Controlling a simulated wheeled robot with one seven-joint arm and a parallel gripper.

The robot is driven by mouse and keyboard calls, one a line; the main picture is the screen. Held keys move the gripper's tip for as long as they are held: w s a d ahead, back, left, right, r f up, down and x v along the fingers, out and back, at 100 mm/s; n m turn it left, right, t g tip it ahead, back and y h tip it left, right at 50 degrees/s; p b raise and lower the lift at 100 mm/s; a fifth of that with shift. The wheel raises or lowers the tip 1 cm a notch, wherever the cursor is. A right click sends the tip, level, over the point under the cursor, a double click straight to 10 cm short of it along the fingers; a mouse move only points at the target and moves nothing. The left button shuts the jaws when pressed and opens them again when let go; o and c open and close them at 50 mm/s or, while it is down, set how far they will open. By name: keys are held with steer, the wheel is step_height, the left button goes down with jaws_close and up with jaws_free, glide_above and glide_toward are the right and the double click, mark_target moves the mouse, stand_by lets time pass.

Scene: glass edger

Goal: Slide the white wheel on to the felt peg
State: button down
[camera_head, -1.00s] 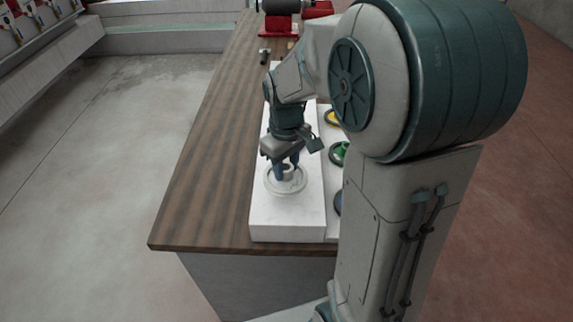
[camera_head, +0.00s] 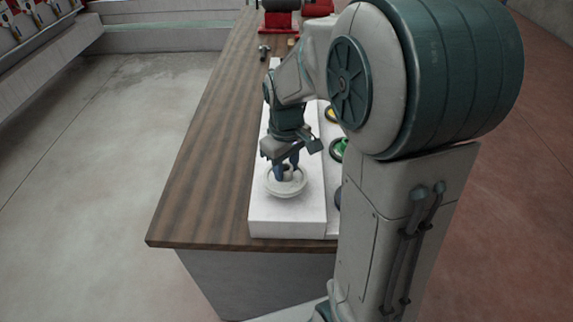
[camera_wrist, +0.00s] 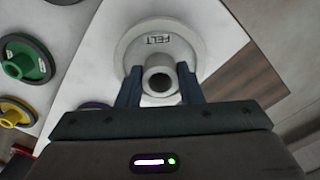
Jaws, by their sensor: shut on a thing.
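The white wheel (camera_wrist: 203,45) has a rim, a raised round hub and a label reading FELT, all seen in the wrist view. My gripper (camera_wrist: 160,84) is shut on the hub, one finger on each side. In the head view the wheel (camera_head: 286,190) is below my gripper (camera_head: 288,166), over the near part of a long white block (camera_head: 288,222). The hub's bore looks dark and hollow. I cannot make out the felt peg, nor tell whether the wheel touches the block.
A green wheel (camera_wrist: 38,62) and a yellow wheel (camera_wrist: 14,114) lie on the pale surface beside the block. The block stands on a wooden bench (camera_head: 205,180), clear along its left side. A red machine (camera_head: 279,22) stands at the far end.

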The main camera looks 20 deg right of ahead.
steer(key=shift+f+b, duration=1.15)
steer(key=shift+f, duration=0.35)
steer(key=c, duration=0.9)
jaws_free()
steer(key=shift+r, duration=0.1)
step_height(320, 180, up, 14)
steer(key=shift+b, duration=0.3)
steer(key=s+f+m+t, duration=0.3)
steer(key=s+f+m, duration=0.2)
steer(key=s, duration=0.9)
step_height(320, 180, down, 2)
steer(key=shift+f, duration=0.2)
